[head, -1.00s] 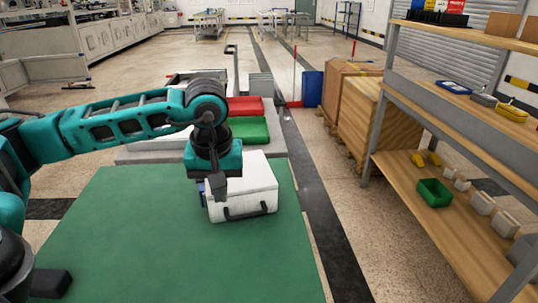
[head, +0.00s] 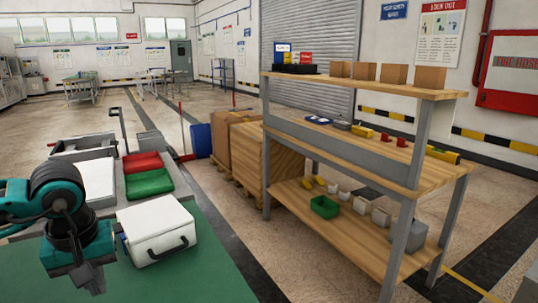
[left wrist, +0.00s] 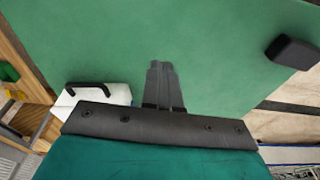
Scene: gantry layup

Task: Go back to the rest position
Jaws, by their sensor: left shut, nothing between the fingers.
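My left gripper (head: 92,279) shows at the lower left of the head view, above the green table top (head: 200,280). In the left wrist view its two dark fingers (left wrist: 163,72) are together with nothing between them. A white case (head: 157,230) with a black handle stands on the table just right of the gripper, apart from it in the wrist view. The case also shows at the left of the wrist view (left wrist: 88,97). My right gripper is in neither view.
Red (head: 142,162) and green (head: 149,183) trays lie beyond the case. Wooden crates (head: 265,162) and a wooden shelf unit (head: 360,135) holding a green bin (head: 324,207) stand to the right. A dark block (left wrist: 292,52) is at the wrist view's right. Floor shows between table and shelf.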

